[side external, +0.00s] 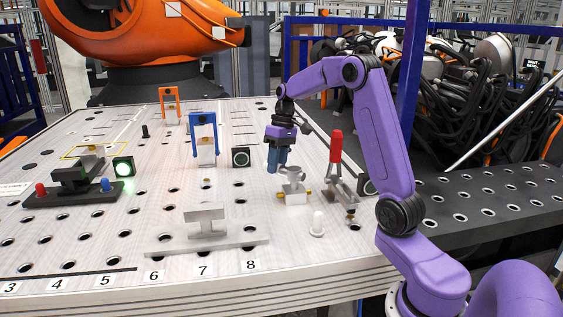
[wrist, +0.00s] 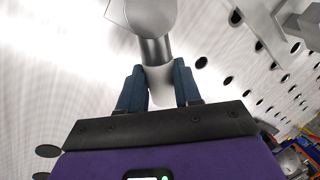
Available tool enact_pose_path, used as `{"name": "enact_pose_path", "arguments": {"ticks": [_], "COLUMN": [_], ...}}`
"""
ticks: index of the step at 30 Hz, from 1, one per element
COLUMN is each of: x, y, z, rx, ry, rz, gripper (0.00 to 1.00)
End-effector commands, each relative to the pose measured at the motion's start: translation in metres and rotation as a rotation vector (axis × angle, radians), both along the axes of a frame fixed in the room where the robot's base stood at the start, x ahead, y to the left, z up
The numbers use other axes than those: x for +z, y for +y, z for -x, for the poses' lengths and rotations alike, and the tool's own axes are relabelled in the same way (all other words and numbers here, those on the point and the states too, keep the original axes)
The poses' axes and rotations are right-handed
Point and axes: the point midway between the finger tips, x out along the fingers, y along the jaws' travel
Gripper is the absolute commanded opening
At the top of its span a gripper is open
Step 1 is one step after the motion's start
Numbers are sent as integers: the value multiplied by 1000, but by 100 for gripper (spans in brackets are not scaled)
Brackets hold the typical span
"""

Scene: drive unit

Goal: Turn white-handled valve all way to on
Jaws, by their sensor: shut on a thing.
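A silver-grey valve (side external: 293,190) with brass-coloured ends stands upright on the perforated table, right of centre. My gripper (side external: 277,168) points down with its blue fingers at the upper left of this valve. In the wrist view my gripper (wrist: 160,88) is shut on the white handle (wrist: 159,82), with one finger on each side of it. The handle joins a silver neck (wrist: 155,50) leading to the grey valve body (wrist: 147,14). In the side view the fingers hide the handle, so its exact angle is hard to tell.
A red-handled valve (side external: 336,147) stands close on the right. A small white peg (side external: 317,224) is in front, and a grey T-shaped block (side external: 205,222) is front left. A black box (side external: 240,157) and blue-handled piece (side external: 203,135) stand to the left.

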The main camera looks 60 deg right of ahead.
Motion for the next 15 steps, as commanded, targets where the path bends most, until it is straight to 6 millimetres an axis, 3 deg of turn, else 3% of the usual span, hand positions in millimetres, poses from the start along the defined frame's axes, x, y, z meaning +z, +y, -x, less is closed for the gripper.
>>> {"name": "enact_pose_path", "arguments": {"ticks": [15], "x": [2], "y": [30], "z": [3], "rx": [487], "ry": [-6], "rz": [4], "gripper": [0]}}
